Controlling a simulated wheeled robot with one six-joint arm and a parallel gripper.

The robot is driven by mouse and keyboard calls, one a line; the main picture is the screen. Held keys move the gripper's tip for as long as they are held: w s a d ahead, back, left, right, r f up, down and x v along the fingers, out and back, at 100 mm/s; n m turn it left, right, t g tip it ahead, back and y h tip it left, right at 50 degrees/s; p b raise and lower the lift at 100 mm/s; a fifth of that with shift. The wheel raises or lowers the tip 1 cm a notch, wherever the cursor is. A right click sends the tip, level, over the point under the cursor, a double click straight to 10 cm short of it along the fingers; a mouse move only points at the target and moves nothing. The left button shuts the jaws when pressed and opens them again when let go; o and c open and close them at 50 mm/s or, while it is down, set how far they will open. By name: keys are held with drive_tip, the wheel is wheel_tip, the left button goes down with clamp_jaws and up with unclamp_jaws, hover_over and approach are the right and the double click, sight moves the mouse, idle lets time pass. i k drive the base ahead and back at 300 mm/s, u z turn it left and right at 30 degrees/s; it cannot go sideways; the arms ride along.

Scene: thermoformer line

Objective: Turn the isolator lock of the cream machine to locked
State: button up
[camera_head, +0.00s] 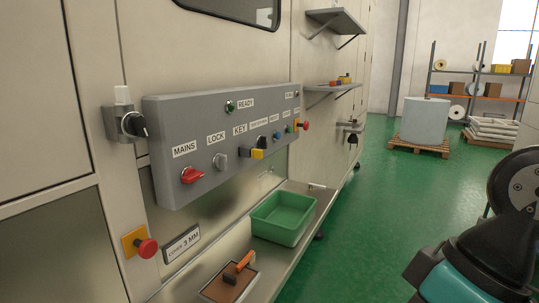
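The cream machine (215,60) fills the left side, with a grey control panel (165,115) on its front. A grey knob (220,161) sits under the label LOCK (216,138). To its left, a red rotary knob (192,175) sits under the label MAINS. The grey knob is small in the picture, and I cannot tell which position it is in. Nothing touches either knob. Dark and teal links of my arm show at the lower right, well apart from the panel. My gripper's fingers are not in view.
A black knob on a grey box (133,125) sits left of the panel. A red button (147,248) is below. A green tray (284,217) and an orange-handled tool (238,268) lie on the ledge. Green floor (385,210) is clear at right; a wrapped roll on a pallet (422,120) stands behind.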

sight(221, 163)
drive_tip(key=z, duration=0.9)
drive_tip(key=i, duration=0.35)
drive_tip(key=u, duration=1.25)
